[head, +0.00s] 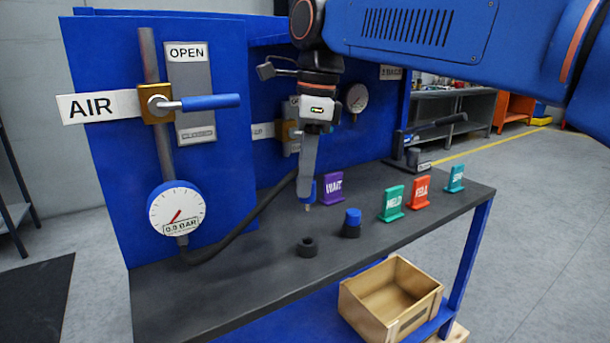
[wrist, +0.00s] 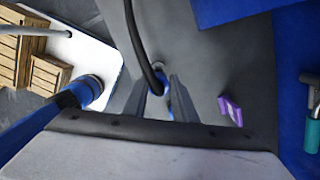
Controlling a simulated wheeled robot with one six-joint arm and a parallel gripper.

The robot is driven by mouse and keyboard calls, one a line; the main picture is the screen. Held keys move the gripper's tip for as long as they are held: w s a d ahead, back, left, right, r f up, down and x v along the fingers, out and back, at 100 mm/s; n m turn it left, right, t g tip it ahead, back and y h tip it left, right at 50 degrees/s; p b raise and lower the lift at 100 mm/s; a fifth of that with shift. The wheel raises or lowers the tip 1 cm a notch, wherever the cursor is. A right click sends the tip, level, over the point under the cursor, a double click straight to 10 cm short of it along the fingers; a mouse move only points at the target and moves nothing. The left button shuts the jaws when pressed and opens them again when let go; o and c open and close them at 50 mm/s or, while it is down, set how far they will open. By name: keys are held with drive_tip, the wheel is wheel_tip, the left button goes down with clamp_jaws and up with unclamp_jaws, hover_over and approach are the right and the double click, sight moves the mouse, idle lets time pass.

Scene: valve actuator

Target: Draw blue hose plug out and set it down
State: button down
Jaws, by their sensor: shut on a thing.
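The blue hose plug (head: 312,190) is between my gripper's fingers, with its metal tip pointing down, clear of the bench top. In the wrist view, the blue plug (wrist: 168,104) shows between the two fingers, partly hidden. My gripper (head: 307,194) is shut on it and points down; its fingers also show in the wrist view (wrist: 164,88). The black hose (head: 258,208) runs from below the pressure gauge to the plug. A short black ring-shaped socket (head: 307,248) stands on the bench, below the plug in the picture, apart from it and empty-looking.
A blue-topped black fitting (head: 351,222) stands close right of the socket. A purple WAIT tag (head: 332,188) is just behind my gripper; green (head: 392,203), red (head: 420,192) and teal (head: 455,179) tags stand right. The gauge (head: 177,209) reads 0.0 BAR. The bench (head: 230,290) is clear in front.

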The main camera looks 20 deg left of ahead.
sight(305, 203)
drive_tip(key=shift+f, duration=2.9)
drive_tip(key=shift+f, duration=1.65)
drive_tip(key=c, duration=1.4)
unclamp_jaws()
drive_tip(key=r, duration=0.5)
drive_tip(key=d+r, duration=0.1)
drive_tip(key=r, duration=0.5)
drive_tip(key=d+r, duration=0.1)
drive_tip(key=r, duration=0.5)
drive_tip(key=shift+w+r, duration=0.15)
drive_tip(key=shift+w, duration=0.15)
drive_tip(key=shift+d, duration=0.15)
